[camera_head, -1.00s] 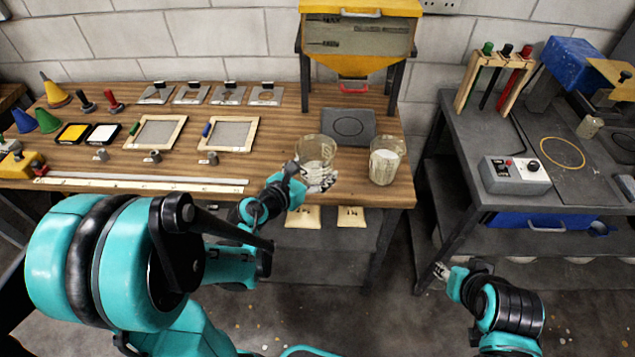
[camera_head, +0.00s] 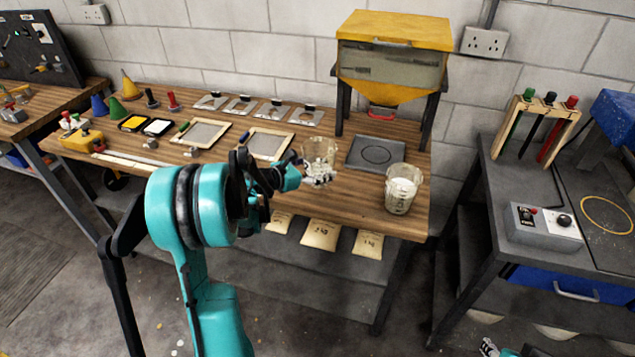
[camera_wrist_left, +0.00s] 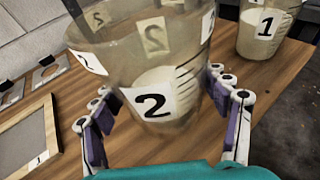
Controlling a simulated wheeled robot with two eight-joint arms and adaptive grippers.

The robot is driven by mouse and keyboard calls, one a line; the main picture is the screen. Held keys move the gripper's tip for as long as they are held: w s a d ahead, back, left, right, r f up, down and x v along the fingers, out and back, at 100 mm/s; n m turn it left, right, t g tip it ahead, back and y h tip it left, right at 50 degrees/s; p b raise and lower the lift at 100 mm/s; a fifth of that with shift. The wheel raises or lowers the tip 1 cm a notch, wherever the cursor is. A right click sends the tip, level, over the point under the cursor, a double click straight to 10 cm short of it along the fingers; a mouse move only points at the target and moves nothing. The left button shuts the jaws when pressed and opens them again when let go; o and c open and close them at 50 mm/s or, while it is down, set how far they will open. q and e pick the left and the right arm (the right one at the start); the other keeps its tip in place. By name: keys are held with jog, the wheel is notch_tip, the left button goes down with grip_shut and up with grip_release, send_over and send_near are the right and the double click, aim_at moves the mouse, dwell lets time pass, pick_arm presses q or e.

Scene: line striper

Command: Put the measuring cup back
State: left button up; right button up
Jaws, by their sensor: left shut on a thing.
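The clear measuring cup labelled 2 (camera_head: 318,150) is between the fingers of my left gripper (camera_head: 314,178), near the front of the wooden bench. In the left wrist view the cup (camera_wrist_left: 140,45) is upright or slightly tilted, with pale material low inside. The left gripper (camera_wrist_left: 163,105) is shut on it, a finger on each side. I cannot tell whether its base touches the bench. A second cup, labelled 1 (camera_head: 402,190), stands to its right with pale contents; it also shows in the left wrist view (camera_wrist_left: 262,30). My right gripper (camera_head: 488,347) barely shows at the bottom edge.
A dark square plate with a circle mark (camera_head: 363,153) lies behind the cups, below a yellow hopper (camera_head: 392,60). Framed screens (camera_head: 268,144) lie to the left. The wooden bench (camera_head: 395,222) ends just right of cup 1. A grey workbench stands right, across a gap.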

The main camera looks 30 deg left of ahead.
pick_arm(q)
jog(key=shift+w+a+f, duration=0.15)
jog(key=shift+a+f, duration=0.05)
jog(key=shift+a, duration=0.1)
jog(key=shift+f, duration=0.25)
notch_tip(320, 180, down, 4)
jog(key=shift+r+b, duration=0.2)
jog(key=shift+b, duration=0.85)
jog(key=shift+r, duration=0.1)
jog(key=o, duration=1.5)
